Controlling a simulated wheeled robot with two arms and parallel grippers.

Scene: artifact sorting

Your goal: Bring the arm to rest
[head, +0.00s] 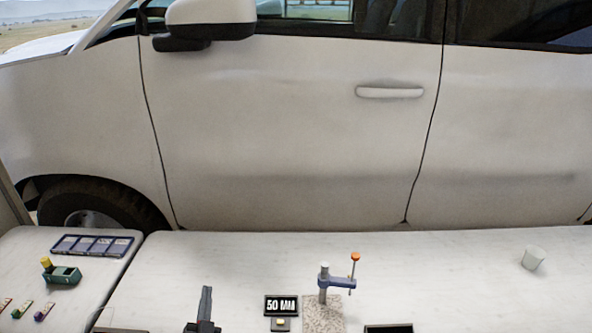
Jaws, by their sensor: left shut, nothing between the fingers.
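My left gripper (206,292) rises from the bottom edge of the head view, left of the middle. Its dark fingers are together, pointing away from me, with nothing between them. It is apart from the objects on the white table (200,255). My right gripper does not show. Most of my left arm is outside the picture.
A black "50 MM" sign (281,305) and a blue-grey stand with an orange knob (323,283) are right of the gripper. A white cup (533,258) stands far right. A green device (63,275) and a compartmented tray (92,236) are left. A white car (290,140) stands behind.

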